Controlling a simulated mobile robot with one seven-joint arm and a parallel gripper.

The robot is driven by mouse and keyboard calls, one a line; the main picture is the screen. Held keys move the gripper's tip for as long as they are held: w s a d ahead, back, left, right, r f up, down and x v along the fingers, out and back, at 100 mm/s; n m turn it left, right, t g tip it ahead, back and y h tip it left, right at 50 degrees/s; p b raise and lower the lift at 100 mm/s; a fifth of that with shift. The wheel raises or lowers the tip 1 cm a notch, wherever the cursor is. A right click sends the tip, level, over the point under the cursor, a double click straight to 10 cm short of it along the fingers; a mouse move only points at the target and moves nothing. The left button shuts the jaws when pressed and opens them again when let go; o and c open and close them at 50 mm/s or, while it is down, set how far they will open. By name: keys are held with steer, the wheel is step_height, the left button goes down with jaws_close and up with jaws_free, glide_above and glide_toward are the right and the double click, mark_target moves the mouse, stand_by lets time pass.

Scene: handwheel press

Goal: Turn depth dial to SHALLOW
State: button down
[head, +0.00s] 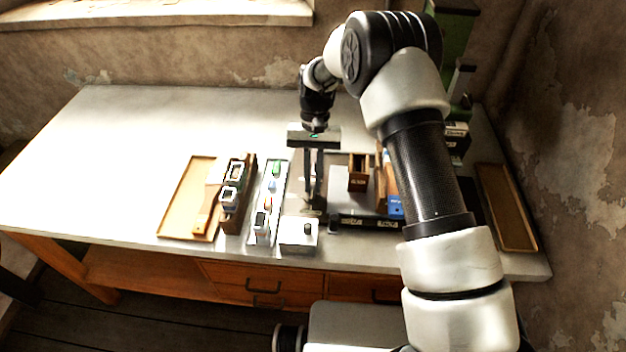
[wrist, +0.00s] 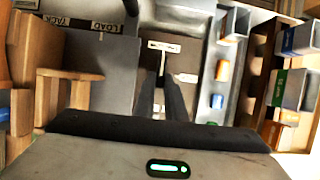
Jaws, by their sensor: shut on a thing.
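My gripper (head: 313,207) points down at the front middle of the table, with its two fingers close together. In the wrist view the fingers (wrist: 161,82) reach to a brown plate (wrist: 188,58) that carries small white labels, too blurred to read. A thin pale upright piece shows between the fingertips, and the gripper is shut on it. This looks like the depth dial, but its pointer and setting cannot be made out. The fingers hide part of the plate.
A light box with a black knob (head: 299,235) stands just in front. A small wooden box (head: 359,172) stands right. A tray (head: 507,207) lies far right. The table's back left is clear.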

steer(key=c, duration=1.8)
jaws_free()
steer(key=shift+r, duration=0.1)
steer(key=p+v, duration=0.1)
steer(key=v, duration=1.6)
steer(key=shift+r, duration=0.15)
